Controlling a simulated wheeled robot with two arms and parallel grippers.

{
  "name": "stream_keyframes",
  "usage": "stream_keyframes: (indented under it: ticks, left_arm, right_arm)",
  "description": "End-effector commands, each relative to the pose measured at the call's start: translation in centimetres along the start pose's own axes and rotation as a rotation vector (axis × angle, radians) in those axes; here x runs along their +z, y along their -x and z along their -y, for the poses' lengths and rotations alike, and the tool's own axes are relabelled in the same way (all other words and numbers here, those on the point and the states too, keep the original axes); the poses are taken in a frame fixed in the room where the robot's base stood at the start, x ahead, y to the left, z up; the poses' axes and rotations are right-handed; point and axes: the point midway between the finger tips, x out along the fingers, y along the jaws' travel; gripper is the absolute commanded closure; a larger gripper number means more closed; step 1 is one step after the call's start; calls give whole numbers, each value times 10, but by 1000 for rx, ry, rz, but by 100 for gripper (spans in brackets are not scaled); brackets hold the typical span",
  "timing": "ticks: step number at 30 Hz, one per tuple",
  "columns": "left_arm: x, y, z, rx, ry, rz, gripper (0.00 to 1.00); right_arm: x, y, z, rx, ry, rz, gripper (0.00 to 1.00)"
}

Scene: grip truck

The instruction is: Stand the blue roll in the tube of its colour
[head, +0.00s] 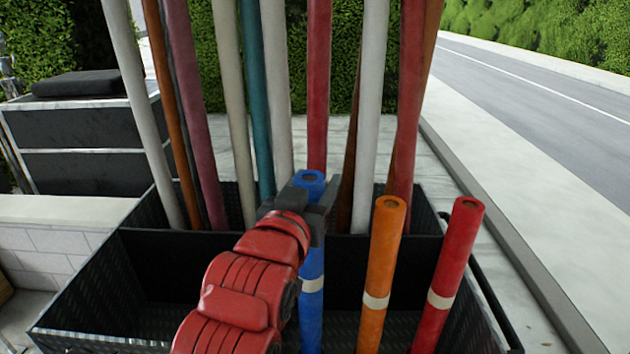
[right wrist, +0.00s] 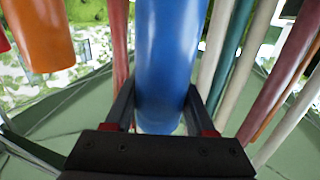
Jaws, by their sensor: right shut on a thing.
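The blue roll (head: 311,262) stands nearly upright at the front of the black crate (head: 170,262), with a pale band around it. My right gripper (head: 318,200) is shut around its upper part, just below the open top end. In the right wrist view the blue roll (right wrist: 168,60) runs between the two fingers (right wrist: 160,105). The roll's lower end is out of frame in the head view, so I cannot tell what it stands in or on. I cannot make out a blue tube. My left gripper is not in view.
An orange roll (head: 381,262) and a red roll (head: 448,270) stand just right of the blue one. Several tall poles, including a teal one (head: 258,100), rise from the crate's rear compartment. The front compartment's left part looks empty. A dark case (head: 80,130) stands behind left.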

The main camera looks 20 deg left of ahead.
Motion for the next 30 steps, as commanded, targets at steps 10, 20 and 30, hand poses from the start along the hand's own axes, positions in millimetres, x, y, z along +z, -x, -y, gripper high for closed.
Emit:
stream_keyframes:
  ticks: [10, 20, 30]
  left_arm:
    - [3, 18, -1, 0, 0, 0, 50]
    - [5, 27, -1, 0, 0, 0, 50]
    - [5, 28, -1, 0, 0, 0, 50]
  right_arm:
    - [20, 0, 0, 1, -1, -3, 100]
    - [32, 0, 0, 1, -1, -2, 100]
    - [34, 0, 0, 1, -1, -2, 100]
